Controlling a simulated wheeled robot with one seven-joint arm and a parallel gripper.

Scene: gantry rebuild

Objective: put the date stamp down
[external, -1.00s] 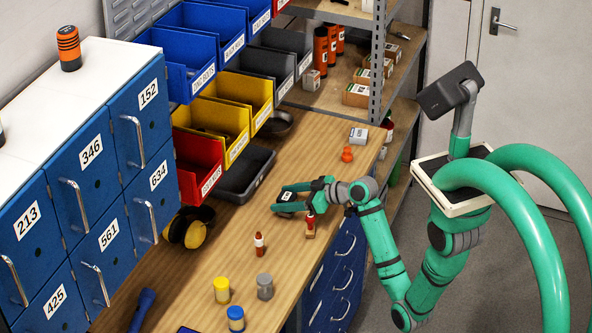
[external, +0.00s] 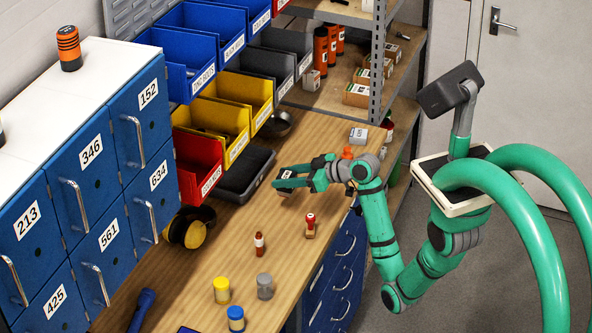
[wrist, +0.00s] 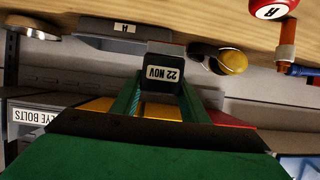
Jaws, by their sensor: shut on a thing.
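The date stamp (wrist: 163,74) is a dark block with a white label reading "22 NOV". In the wrist view it sits between the two green fingers of my gripper (wrist: 160,95), which is shut on it. In the external view my gripper (external: 287,182) holds the small dark stamp (external: 286,174) over the wooden bench (external: 262,215), just right of the black tray (external: 246,175). It looks raised above the bench top, though the exact gap is hard to judge. The fingers cover the stamp's sides.
Ear defenders (external: 190,228) lie left, an orange piece (external: 347,153) behind. Coloured bins (external: 198,165) line the back. Bench between bottle and tray is clear.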

